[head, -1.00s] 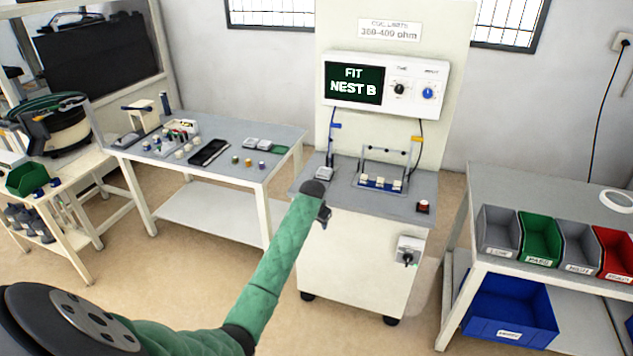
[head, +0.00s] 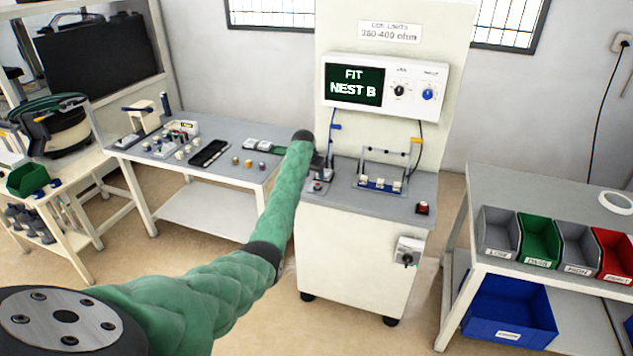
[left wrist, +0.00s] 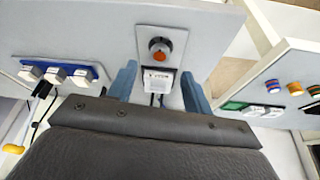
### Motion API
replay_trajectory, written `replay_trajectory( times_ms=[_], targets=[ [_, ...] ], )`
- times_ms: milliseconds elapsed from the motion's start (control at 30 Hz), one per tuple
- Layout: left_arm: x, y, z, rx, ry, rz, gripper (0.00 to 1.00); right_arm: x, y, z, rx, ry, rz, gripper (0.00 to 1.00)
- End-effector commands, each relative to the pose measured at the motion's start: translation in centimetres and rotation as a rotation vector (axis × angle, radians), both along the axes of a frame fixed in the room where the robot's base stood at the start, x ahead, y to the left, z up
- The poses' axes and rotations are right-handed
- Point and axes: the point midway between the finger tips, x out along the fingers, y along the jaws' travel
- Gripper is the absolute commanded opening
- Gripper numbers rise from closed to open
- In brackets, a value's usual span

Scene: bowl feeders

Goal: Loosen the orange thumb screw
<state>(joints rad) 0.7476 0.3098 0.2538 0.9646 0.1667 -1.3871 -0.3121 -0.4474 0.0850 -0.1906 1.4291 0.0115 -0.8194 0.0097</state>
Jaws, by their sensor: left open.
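The orange thumb screw (left wrist: 160,55) sits in a dark round collar on a small light plate in the left wrist view. It shows as a tiny reddish dot at the left of the test station top (head: 318,187) in the head view. A white labelled block (left wrist: 158,80) lies beside it, nearer my gripper in the wrist picture. My left gripper (left wrist: 159,88) is open, with its blue fingers apart on either side of the white block and the screw beyond the fingertips. The fingers look clear of the screw. In the head view my arm mostly hides this gripper.
A blue holder with white blocks (head: 380,186) and a wire frame stands right of the screw. A red button (head: 422,208) is near the station's right edge. The panel (head: 384,88) reads "FIT NEST B". The left table (head: 215,140) carries small parts; bins (head: 540,238) stand at right.

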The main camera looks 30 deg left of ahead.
Motion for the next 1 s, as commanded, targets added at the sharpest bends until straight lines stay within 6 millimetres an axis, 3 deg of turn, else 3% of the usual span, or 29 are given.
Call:
replay_trajectory(
  times_ms=[33, 400, 867, 1000],
  targets=[
    [0.3, 0.0, -0.5, -0.001, 0.003, 0.000, 0.50, 0.1, -0.9, -0.4, -0.010, -0.003, 0.002, 0.36],
    [1.9, 0.1, -4.3, -0.001, 0.000, 0.001, 0.50, -0.7, -1.3, -2.3, -0.012, -0.015, 0.005, 0.36],
    [2.1, 0.1, -5.1, 0.000, 0.000, 0.000, 0.50, -0.7, -1.4, -2.6, -0.013, -0.021, 0.005, 0.36],
    [2.1, 0.1, -5.1, 0.000, 0.000, 0.000, 0.23, -0.6, -1.5, -2.6, -0.013, -0.022, 0.005, 0.36]
  ],
)
